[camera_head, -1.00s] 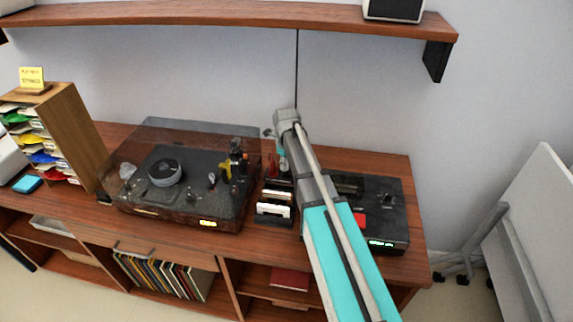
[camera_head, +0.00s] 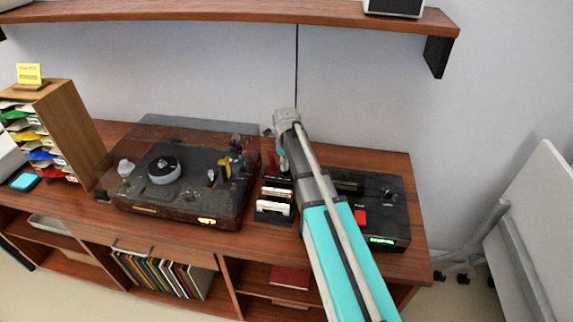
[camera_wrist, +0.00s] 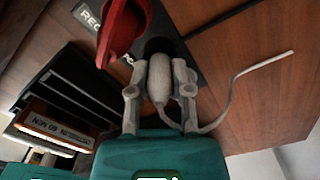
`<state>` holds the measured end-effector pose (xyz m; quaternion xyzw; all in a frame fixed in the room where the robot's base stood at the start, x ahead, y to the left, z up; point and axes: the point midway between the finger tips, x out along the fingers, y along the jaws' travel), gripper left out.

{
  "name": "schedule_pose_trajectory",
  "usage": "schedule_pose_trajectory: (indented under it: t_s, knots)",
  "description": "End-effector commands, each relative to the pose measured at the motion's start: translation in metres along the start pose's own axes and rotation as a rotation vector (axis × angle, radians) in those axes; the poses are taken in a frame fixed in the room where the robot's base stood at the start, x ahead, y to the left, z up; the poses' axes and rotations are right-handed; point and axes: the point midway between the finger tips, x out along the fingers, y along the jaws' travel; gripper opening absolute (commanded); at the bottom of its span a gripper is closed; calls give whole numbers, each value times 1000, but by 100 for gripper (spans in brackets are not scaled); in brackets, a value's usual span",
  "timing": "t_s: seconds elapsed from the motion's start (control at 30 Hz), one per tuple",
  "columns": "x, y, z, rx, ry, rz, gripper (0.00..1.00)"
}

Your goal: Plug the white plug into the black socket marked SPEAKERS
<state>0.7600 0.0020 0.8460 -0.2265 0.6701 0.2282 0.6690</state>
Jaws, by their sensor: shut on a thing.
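In the wrist view, my gripper (camera_wrist: 158,85) is shut on the white plug (camera_wrist: 159,77), one finger on each side. A white cord (camera_wrist: 235,75) runs from the plug to the right. A black round socket (camera_wrist: 160,46) lies just beyond the plug's front end. I cannot tell whether the plug's tip is in it. No SPEAKERS lettering is readable.
A turntable (camera_head: 150,205) stands left of my arm, a black deck (camera_head: 390,205) to its right. The cassette rack (camera_head: 272,212) is close to my gripper and also shows in the wrist view (camera_wrist: 60,95). A wall shelf (camera_head: 220,13) hangs above. A wooden letter sorter (camera_head: 75,125) stands far left.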

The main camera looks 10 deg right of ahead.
Motion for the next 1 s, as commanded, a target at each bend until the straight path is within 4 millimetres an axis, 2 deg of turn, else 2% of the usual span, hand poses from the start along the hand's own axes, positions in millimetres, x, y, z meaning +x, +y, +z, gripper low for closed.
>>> schedule_pose_trajectory:
  t_s: [0.33, 0.37, 0.57, 0.83, 0.87, 1.0]
  knots:
    - [0, 0, 0, 0, 0, 0, 0]
    - [0, 0, 0, 0, 0, 0, 29]
    - [0, 0, 0, 0, 0, 0, 66]
    - [0, 0, 0, 0, 0, 0, 67]
    - [0, 0, 0, 0, 0, 0, 71]
    - [0, 0, 0, 0, 0, 0, 96]
